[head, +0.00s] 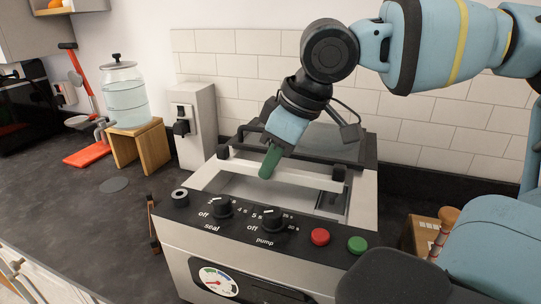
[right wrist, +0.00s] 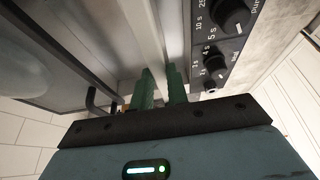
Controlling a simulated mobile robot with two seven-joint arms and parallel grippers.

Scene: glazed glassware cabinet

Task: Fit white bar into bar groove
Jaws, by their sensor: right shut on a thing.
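The white bar (head: 308,178) lies across the front of the open chamber of a steel vacuum sealer, between a black post at its left end and another at its right end. My right gripper (head: 270,162) comes down from above with green fingers shut on the bar, left of its middle. In the right wrist view the green fingers (right wrist: 160,88) stand on either side of the bar (right wrist: 160,35). The bar groove is hidden under the bar and fingers, and I cannot tell whether the bar is fully seated. My left gripper is not in view.
The sealer's front panel (head: 185,212) carries knobs, a red button (head: 320,236) and a green button (head: 357,244). Its lid (head: 330,143) is raised behind. A glass water jar (head: 125,98) on a wooden stand is at left. The counter (head: 60,190) at left is mostly clear.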

